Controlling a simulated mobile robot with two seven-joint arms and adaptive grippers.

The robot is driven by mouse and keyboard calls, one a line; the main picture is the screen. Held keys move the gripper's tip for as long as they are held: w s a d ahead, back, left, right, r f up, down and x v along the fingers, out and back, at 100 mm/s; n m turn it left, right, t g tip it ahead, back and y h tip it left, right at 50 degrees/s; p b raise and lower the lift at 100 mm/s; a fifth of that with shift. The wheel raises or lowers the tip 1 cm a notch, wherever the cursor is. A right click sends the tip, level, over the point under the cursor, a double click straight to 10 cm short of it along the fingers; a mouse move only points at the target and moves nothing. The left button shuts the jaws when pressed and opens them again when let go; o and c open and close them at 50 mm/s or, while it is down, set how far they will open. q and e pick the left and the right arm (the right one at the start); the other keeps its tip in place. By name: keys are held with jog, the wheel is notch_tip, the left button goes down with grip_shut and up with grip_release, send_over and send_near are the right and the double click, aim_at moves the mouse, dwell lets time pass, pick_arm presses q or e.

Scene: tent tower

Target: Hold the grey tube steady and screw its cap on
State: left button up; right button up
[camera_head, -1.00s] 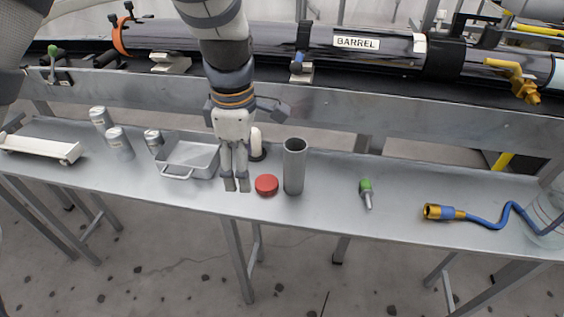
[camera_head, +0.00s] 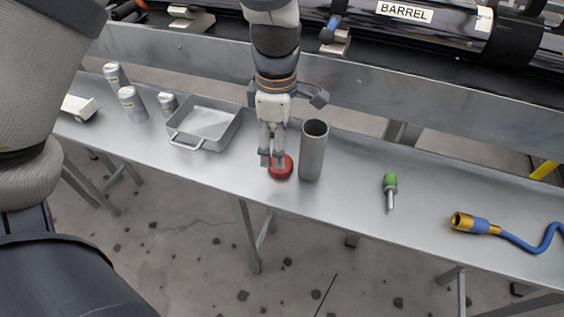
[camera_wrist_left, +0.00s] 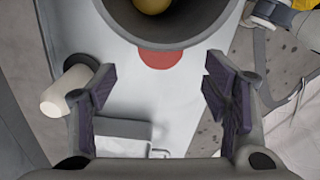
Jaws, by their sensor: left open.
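The grey tube (camera_head: 313,152) stands upright and open-topped on the metal bench. Its red cap (camera_head: 284,171) lies on the bench just to the left of the tube. My left gripper (camera_head: 272,161) points down over the cap's left part, left of the tube. In the left wrist view its two fingers (camera_wrist_left: 163,97) are spread with nothing between them. There the tube (camera_wrist_left: 205,18) looms large at the top, with a yellowish round thing inside, and partly hides the cap (camera_wrist_left: 160,58).
A metal tray (camera_head: 205,126) and several cans (camera_head: 131,104) stand to the left. A green-handled tool (camera_head: 390,190) and a blue hose (camera_head: 510,236) lie to the right. A white cylinder (camera_wrist_left: 66,92) shows in the left wrist view. A rail (camera_head: 200,55) runs behind the bench.

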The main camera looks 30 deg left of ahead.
pick_arm(q)
jog(key=shift+f, duration=0.2)
jog(key=f, duration=0.5)
jog(key=shift+d+f+b, duration=0.1)
jog(key=shift+d+b, duration=0.15)
jog(key=shift+b, duration=0.05)
jog(key=c, duration=0.9)
